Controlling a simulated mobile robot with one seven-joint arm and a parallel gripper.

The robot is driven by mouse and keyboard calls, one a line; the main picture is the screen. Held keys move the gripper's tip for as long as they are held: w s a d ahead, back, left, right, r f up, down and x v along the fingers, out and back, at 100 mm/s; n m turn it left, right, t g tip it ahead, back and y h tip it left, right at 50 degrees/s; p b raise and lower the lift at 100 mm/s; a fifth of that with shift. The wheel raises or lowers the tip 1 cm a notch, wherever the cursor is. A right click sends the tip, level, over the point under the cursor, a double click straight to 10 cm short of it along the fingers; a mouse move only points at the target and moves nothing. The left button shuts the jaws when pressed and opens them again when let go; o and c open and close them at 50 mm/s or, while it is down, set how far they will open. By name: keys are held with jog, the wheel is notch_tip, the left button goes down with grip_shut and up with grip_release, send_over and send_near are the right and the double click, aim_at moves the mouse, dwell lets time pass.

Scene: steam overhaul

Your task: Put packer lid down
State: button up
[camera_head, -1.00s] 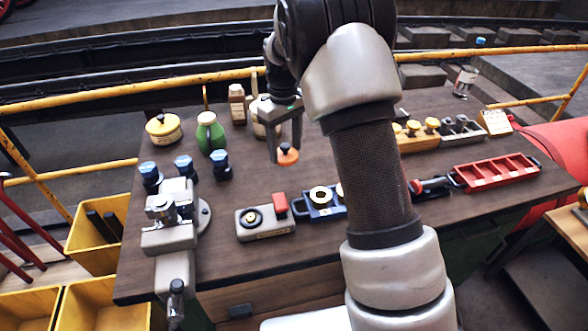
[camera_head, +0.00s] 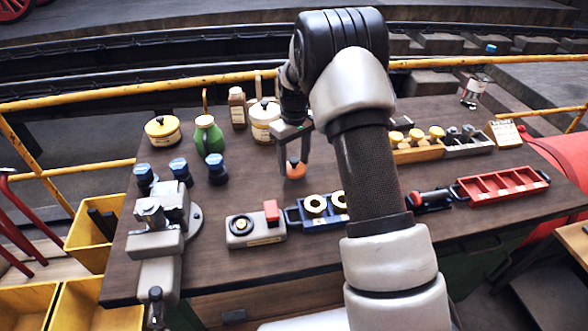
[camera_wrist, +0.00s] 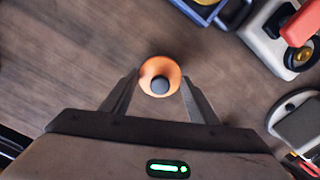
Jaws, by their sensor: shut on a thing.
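The packer lid (camera_head: 296,170) is a small orange disc with a dark knob. My gripper (camera_head: 294,158) is shut on its knob, pointing down over the brown bench top behind the blue tray. In the wrist view the lid (camera_wrist: 160,77) sits between the two fingertips of my gripper (camera_wrist: 160,88), with wood around it. I cannot tell whether the lid touches the bench or hangs just above it. The grey device with a black ring and red block (camera_head: 255,226), perhaps the packer, stands in front and to the left.
A cream pot (camera_head: 264,122), a green jug (camera_head: 208,138) and a yellow pot (camera_head: 162,131) stand behind and left. Blue-capped bottles (camera_head: 217,170) are left. A red tray (camera_head: 500,186) lies right. The bench around the lid is clear.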

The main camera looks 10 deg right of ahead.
aim_at(294, 167)
jog(key=shift+f, duration=1.7)
jog(key=shift+f, duration=0.2)
jog(key=o, duration=1)
jog(key=shift+o, duration=0.2)
jog(key=shift+r, duration=0.1)
